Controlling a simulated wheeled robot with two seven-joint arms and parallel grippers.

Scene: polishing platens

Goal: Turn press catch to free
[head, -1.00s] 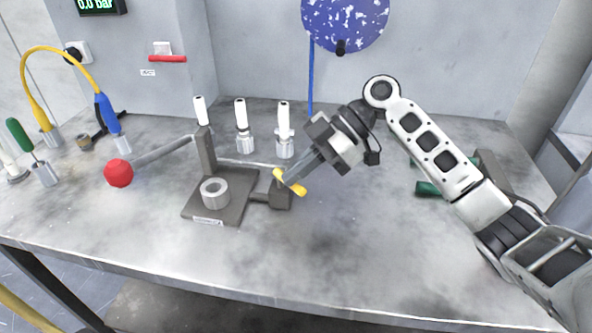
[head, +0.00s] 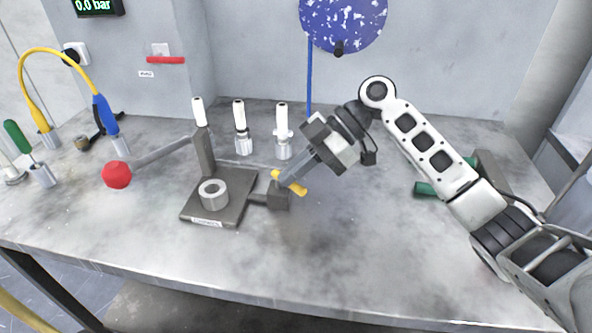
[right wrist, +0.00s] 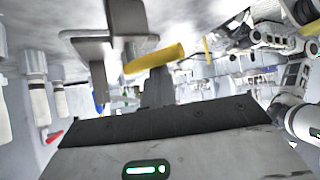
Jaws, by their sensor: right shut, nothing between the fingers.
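The press has a dark grey base (head: 232,213) with a pale ring (head: 214,194) on it, an upright post (head: 204,152) and a lever ending in a red ball (head: 117,175). The yellow catch (head: 291,184) sits on a small dark block (head: 279,199) at the base's right side. It lies slanted, its right end nearer the front edge. My right gripper (head: 284,180) is shut and empty, its tips at the catch; whether they touch it I cannot tell. The yellow catch also shows in the right wrist view (right wrist: 154,58), just beyond the fingers. My left gripper is not in view.
Several white-topped holders, including one at the back (head: 283,132), stand behind the press. A blue and yellow hose (head: 62,52) is at the left. A green-handled tool (head: 425,189) lies right, partly behind my arm. The front table middle (head: 340,250) is clear.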

